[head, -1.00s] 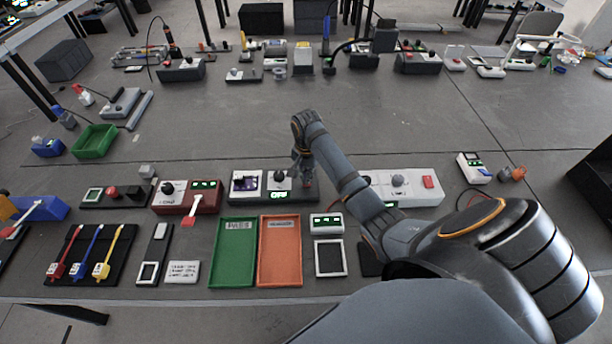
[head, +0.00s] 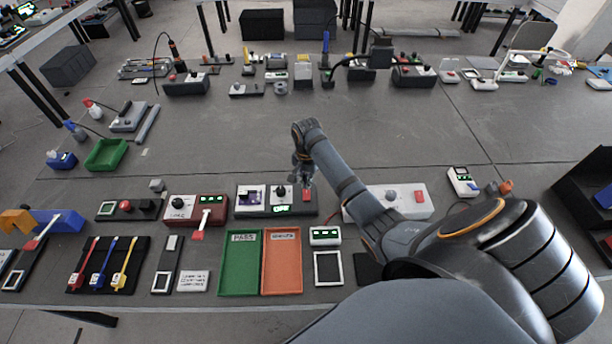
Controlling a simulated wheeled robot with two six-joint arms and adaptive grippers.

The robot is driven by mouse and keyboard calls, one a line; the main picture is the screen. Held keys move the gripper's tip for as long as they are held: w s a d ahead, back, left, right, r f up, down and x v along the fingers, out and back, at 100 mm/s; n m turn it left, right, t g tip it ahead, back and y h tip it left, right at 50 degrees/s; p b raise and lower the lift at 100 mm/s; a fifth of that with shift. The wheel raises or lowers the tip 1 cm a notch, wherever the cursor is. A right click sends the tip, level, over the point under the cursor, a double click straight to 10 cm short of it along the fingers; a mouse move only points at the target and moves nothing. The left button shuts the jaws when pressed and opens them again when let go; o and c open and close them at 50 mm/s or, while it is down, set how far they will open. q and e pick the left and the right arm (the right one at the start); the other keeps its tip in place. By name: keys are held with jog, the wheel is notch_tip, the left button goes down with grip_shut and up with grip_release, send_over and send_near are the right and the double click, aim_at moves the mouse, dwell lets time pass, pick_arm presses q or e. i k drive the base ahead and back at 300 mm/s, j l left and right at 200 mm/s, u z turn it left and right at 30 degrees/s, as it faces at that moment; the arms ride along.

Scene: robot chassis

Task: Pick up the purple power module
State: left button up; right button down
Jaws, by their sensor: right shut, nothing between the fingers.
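The purple power module (head: 251,196) sits in the left part of a dark test device (head: 275,211) on the bench. A dark knob and a small green display are beside it on the device. My right gripper (head: 303,180) is shut and empty above the device's right end, to the right of the module and apart from it. A red button (head: 307,195) shows just below its fingertips. My left gripper is not in view.
A green tray (head: 240,288) and an orange tray (head: 282,288) lie in front of the device. A red-based box (head: 196,208) stands to its left and a white box (head: 412,203) to its right.

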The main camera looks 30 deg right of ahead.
aim_at(247, 197)
jog(key=k, duration=1.5)
